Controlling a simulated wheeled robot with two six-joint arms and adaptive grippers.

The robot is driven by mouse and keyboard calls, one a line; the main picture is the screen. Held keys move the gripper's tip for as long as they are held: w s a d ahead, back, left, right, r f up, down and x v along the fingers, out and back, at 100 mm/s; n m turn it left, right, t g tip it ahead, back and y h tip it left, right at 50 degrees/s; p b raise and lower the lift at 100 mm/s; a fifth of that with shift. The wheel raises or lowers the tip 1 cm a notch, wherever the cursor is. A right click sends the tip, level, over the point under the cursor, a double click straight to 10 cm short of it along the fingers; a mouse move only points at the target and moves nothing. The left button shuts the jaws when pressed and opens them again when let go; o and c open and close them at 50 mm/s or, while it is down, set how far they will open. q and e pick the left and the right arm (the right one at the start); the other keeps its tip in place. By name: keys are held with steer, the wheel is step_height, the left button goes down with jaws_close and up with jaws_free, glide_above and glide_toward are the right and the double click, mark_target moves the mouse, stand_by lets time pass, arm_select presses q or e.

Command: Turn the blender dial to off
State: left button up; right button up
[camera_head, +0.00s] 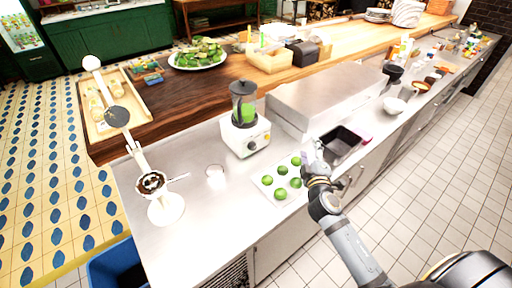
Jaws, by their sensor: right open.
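The blender (243,118) stands on the steel counter, left of centre in the head view. It has a white base, a jug with green contents and a dark lid. The dial (251,146) is a small mark on the front of the base; its setting is too small to read. My right gripper (310,156) is open above the counter's front edge, right of the blender and apart from it, close to the white tray of limes (268,180). My left gripper is not in view.
A dark square pan (341,140) sits just right of my right gripper. A white juicer (164,206) stands at the counter's left end, with a small glass (215,172) between it and the blender. A wooden counter (190,98) runs behind. Bare steel surrounds the blender's front.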

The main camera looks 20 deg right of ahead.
mark_target(254, 147)
steer(key=w+a+f+n+t+y, duration=0.1)
steer(key=w+a+n+y, duration=0.3)
steer(key=n, duration=0.4)
steer(key=w+a+n+y, duration=0.2)
steer(key=a+n+y, duration=0.1)
steer(key=n+y, duration=0.4)
steer(key=f+n+g, duration=0.1)
steer(key=f+n, duration=0.1)
steer(key=a+f+n+g+y, duration=0.1)
steer(key=f+n, duration=0.1)
steer(key=f+n+g, duration=0.1)
steer(key=n+g, duration=0.1)
steer(key=shift+s+a+f+y, duration=0.25)
steer(key=shift+a+f+y, duration=0.05)
steer(key=shift+f, duration=0.1)
steer(key=x, duration=1)
steer(key=shift+w+a, duration=0.1)
steer(key=shift+w, duration=0.15)
steer(key=c, duration=1.1)
steer(key=shift+p, duration=0.3)
steer(key=shift+c, duration=0.2)
